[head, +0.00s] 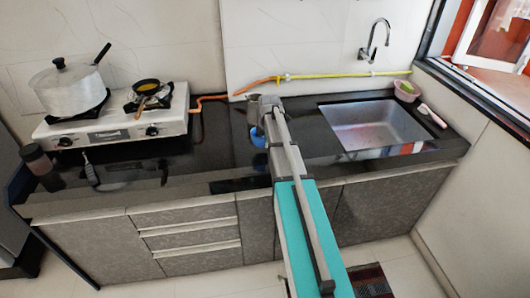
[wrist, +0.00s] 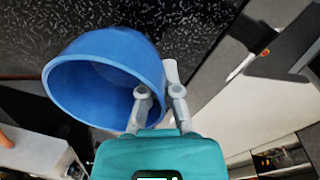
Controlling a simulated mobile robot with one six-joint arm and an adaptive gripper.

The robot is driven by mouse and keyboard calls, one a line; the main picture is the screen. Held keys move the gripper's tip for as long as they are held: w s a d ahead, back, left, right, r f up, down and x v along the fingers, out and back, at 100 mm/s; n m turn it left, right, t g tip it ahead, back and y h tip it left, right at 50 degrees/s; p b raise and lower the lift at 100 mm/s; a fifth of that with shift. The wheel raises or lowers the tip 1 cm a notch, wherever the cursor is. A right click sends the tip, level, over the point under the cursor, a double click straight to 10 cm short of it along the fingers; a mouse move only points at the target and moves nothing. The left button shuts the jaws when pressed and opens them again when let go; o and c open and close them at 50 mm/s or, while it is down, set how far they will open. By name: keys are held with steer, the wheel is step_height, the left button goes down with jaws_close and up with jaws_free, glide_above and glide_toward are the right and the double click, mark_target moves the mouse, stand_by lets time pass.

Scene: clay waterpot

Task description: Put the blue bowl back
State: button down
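The blue bowl (wrist: 105,75) fills the upper left of the wrist view, tilted with its opening toward the lower left. My gripper (wrist: 157,92) is shut on its rim, one finger inside the opening and the other against the outer wall. In the head view only a small part of the bowl (head: 257,138) shows, left of my gripper (head: 262,118), above the dark counter (head: 205,150). My arm hides the rest of the bowl and the fingertips there.
A stove (head: 115,128) with a lidded pot (head: 68,90) and a small pan (head: 146,87) stands left. A sink (head: 375,125) lies right, with a pink basket (head: 407,92) behind it. A dark bottle (head: 42,167) stands at the left end. A yellow hose (head: 335,76) runs along the wall.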

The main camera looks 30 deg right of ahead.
mark_target(267, 154)
steer(key=shift+w+d+f+b, duration=0.35)
steer(key=shift+f+b, duration=0.3)
steer(key=shift+b, duration=0.05)
steer(key=shift+f+b, duration=1.35)
steer(key=shift+f, duration=0.05)
steer(key=shift+s+f, duration=0.1)
steer(key=c, duration=0.8)
jaws_free()
step_height(267, 154, up, 12)
steer(key=s+p, duration=0.1)
steer(key=p, duration=1.1)
